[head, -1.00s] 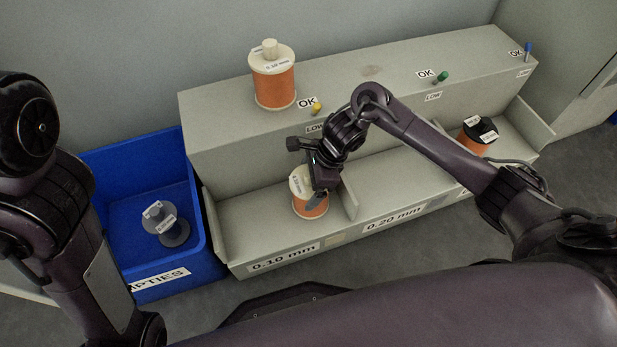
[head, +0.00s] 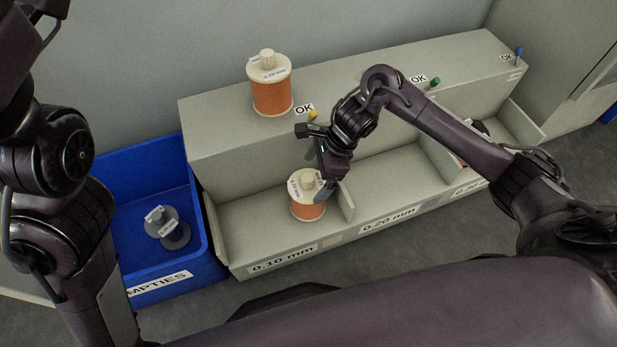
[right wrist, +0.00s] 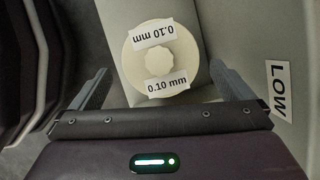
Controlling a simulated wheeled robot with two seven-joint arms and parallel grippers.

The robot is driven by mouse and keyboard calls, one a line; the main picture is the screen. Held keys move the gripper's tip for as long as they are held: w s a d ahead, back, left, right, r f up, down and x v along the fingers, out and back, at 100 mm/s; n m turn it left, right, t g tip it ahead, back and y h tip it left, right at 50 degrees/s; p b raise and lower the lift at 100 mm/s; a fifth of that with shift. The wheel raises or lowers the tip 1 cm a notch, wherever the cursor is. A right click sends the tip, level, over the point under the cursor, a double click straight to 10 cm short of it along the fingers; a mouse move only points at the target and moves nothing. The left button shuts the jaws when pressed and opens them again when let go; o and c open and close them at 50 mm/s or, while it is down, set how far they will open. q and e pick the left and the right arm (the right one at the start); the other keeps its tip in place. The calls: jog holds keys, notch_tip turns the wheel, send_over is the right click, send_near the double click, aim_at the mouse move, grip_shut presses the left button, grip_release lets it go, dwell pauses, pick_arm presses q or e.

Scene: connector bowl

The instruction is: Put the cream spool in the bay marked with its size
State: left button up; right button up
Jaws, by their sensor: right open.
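A cream spool (head: 308,196) wound with orange wire stands upright in the bay marked 0.10 mm (head: 284,258), near its right divider. In the right wrist view the top of the cream spool (right wrist: 158,60) reads 0.10 mm. My right gripper (head: 326,192) is open at the right side of this spool. In the right wrist view its fingers (right wrist: 160,88) lie left and right of the spool, with gaps on both sides. Another cream spool (head: 272,88) with orange wire stands on the upper ledge. My left arm shows at the left, but its gripper is out of view.
A blue bin (head: 208,240) marked EMPTIES holds a grey empty spool (head: 170,229) left of the rack. The 0.20 mm bay (head: 385,180) looks empty where visible. Coloured pegs (head: 434,82) stand by OK labels. My right forearm partly hides the right bay and its dark-topped spool.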

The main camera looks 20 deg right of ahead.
jog(key=p+v, duration=0.1)
jog(key=v, duration=0.4)
jog(key=shift+d+r+p, duration=0.1)
jog(key=shift+r+p, duration=0.2)
jog(key=shift+p, duration=0.1)
